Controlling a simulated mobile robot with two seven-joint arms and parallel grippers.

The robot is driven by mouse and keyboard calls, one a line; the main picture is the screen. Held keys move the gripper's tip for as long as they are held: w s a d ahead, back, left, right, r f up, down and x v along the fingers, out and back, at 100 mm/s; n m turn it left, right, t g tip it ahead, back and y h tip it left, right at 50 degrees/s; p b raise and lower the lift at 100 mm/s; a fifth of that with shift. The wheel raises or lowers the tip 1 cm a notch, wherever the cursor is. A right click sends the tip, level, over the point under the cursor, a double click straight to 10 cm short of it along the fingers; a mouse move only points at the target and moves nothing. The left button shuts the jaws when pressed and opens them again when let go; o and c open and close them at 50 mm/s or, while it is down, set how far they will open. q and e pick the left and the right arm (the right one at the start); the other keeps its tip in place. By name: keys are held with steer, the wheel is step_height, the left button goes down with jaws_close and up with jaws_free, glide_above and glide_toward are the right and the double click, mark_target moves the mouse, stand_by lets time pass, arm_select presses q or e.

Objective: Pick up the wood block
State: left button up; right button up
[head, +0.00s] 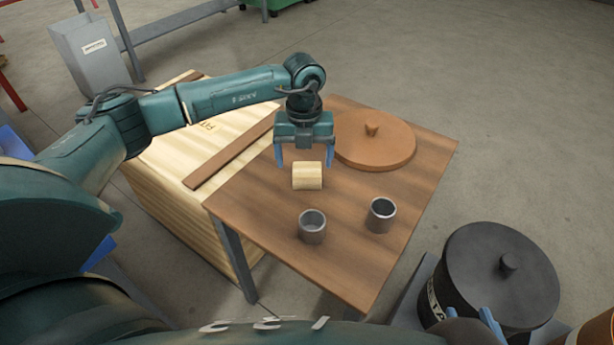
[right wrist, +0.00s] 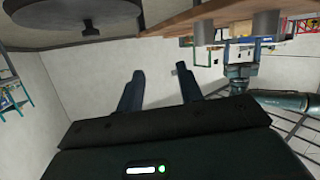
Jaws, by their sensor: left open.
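The wood block (head: 307,176) is a small pale block with a rounded look, lying on the brown table (head: 345,265) near its middle. My left gripper (head: 305,160) points down with its two blue fingers apart, just behind and above the block. Nothing is between the fingers that I can see. Whether the fingertips overlap the block in depth is hard to tell. My right gripper (right wrist: 160,80) shows in the right wrist view with its dark fingers apart and empty. It also shows at the lower right of the head view (head: 489,322), partly hidden, beside a black lidded drum.
Two grey metal cups, the left one (head: 312,228) and the right one (head: 381,216), stand in front of the block. A round brown lid (head: 375,142) lies behind it to the right. The black drum (head: 500,270) stands right of the table. A wooden crate (head: 190,160) adjoins the left.

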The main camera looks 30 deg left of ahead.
mark_target(307, 170)
arm_select(q)
steer(key=f, duration=0.2)
steer(key=f+b, duration=0.1)
steer(key=f, duration=0.1)
steer(key=shift+w+d+f, duration=0.1)
steer(key=shift+w+d, duration=0.1)
steer(key=shift+w, duration=0.05)
steer(key=shift+f, duration=0.35)
arm_select(e)
steer(key=shift+w+a+f+t, duration=0.1)
steer(key=shift+w+a+t, duration=0.1)
steer(key=shift+t, duration=0.3)
arm_select(q)
steer(key=shift+c, duration=0.6)
steer(key=c, duration=1)
steer(key=shift+o, duration=0.2)
steer(key=shift+r, duration=0.1)
step_height(307, 170, up, 9)
steer(key=shift+r+p, duration=0.1)
steer(key=shift+p, duration=0.9)
steer(key=shift+r, duration=0.35)
arm_select(e)
steer(key=shift+s+d+g, duration=0.2)
steer(key=shift+s+g, duration=0.25)
steer(key=shift+g, duration=0.35)
